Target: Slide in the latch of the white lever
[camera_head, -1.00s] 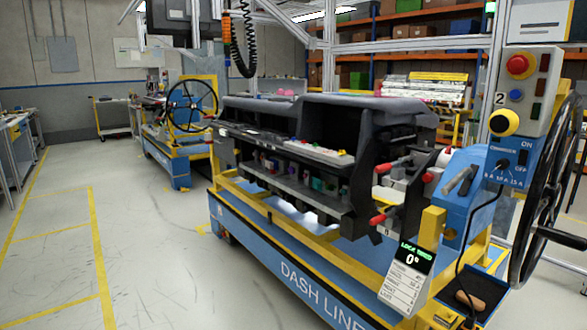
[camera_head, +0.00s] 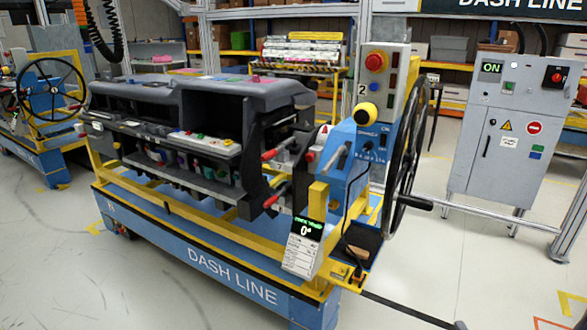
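A dashboard module (camera_head: 200,95) sits on a blue and yellow cart marked DASH LINE (camera_head: 225,262). At its right end are red-tipped handles, an upper one (camera_head: 269,155) and a lower one (camera_head: 270,202). A small white part with a red tip (camera_head: 322,138) stands beside the blue housing (camera_head: 345,165); it may be the white lever. It is too small to tell how its latch sits. My gripper is not in view.
A large black handwheel (camera_head: 408,140) with a crank handle sticks out at the cart's right end. A control box (camera_head: 385,80) with a red button stands above the housing. A grey cabinet (camera_head: 510,130) stands at the right behind a rail (camera_head: 490,220). Floor in front is clear.

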